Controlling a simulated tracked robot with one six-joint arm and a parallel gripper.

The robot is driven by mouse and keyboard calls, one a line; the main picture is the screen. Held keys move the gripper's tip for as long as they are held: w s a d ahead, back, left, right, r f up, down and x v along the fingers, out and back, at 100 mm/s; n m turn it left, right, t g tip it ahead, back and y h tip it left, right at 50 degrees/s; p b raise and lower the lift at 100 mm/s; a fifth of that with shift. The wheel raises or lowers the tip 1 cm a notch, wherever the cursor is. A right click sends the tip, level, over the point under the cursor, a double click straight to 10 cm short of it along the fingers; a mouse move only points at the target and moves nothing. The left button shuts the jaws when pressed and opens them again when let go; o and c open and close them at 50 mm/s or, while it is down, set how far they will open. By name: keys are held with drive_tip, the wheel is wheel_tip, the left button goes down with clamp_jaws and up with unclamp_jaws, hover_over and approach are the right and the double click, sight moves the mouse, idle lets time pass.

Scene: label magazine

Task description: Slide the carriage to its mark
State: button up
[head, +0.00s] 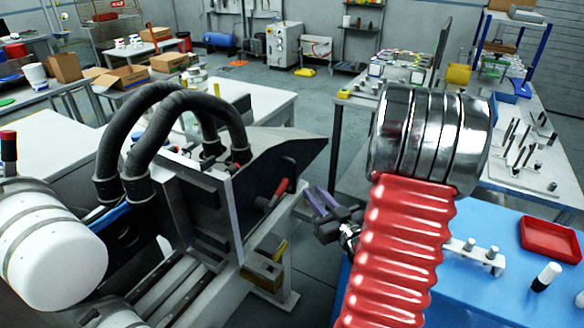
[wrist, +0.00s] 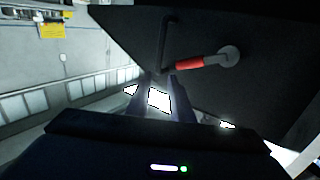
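A grey and black machine (head: 215,215) stands left of centre in the head view. A red-gripped handle (head: 281,188) sits on its dark side panel (head: 285,150). In the wrist view the red handle (wrist: 190,64) lies ahead and to the right, on the dark panel (wrist: 240,90). A tan block (head: 262,270) with a yellow strip shows low on the machine's side. I cannot tell which part is the carriage or where its mark is. My gripper (head: 318,197) is right of the handle, apart from it. Its fingers (wrist: 161,82) are apart with nothing between them.
Two black hoses (head: 165,125) arch over the machine. Rails (head: 175,290) run along its lower front. A blue table (head: 500,285) with a red tray (head: 550,239) stands at the right. Grey floor (head: 310,240) shows between machine and table.

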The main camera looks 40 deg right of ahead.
sight(295, 171)
drive_tip(key=shift+d, duration=0.1)
idle(0.3)
drive_tip(key=x, duration=1.3)
drive_tip(key=shift+w+d, duration=0.15)
drive_tip(key=shift+w, duration=0.1)
drive_tip(key=shift+c, duration=0.7)
clamp_jaws()
